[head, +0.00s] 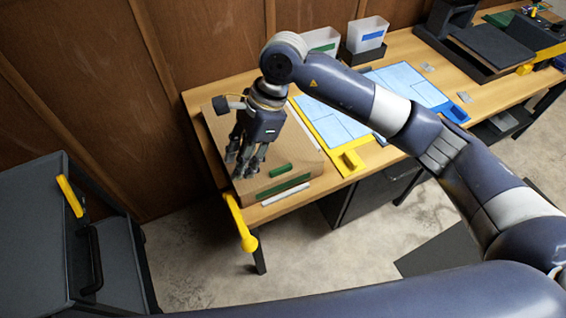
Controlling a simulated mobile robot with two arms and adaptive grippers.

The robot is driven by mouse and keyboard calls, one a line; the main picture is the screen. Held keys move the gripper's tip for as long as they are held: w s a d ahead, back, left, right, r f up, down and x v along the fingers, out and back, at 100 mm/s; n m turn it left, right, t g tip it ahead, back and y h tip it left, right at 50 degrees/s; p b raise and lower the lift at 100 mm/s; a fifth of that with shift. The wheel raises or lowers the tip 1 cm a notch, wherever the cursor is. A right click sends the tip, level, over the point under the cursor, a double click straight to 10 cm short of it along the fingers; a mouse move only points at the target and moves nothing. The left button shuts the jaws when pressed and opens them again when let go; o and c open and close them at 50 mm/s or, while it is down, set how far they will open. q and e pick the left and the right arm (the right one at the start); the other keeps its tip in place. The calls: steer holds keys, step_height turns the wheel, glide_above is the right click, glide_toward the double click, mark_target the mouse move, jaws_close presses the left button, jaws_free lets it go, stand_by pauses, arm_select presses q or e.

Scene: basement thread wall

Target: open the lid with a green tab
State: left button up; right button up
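A flat brown box with a lid (295,148) lies on the left end of the wooden workbench. A green tab (280,170) sits on top of the lid near its front edge. A green strip (283,188) runs along the box's front face. My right gripper (243,172) points down over the left part of the lid, to the left of the green tab and apart from it. Its fingers are small and dark, so their opening and any contact with the lid are unclear. I see nothing held in it. My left gripper is not in view.
A yellow-edged tray (350,160) with blue sheets lies right of the box. Two pale bins (367,35) stand behind. A yellow rail (238,222) is at the bench's left front corner. A dark cabinet (40,240) stands at left; floor between is clear.

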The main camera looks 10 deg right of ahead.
mark_target(283, 167)
steer(key=w+d+t+h, duration=0.1)
steer(key=w+d+h, duration=0.35)
steer(key=d, duration=0.45)
step_height(283, 167, down, 10)
steer(key=p, duration=0.3)
jaws_close()
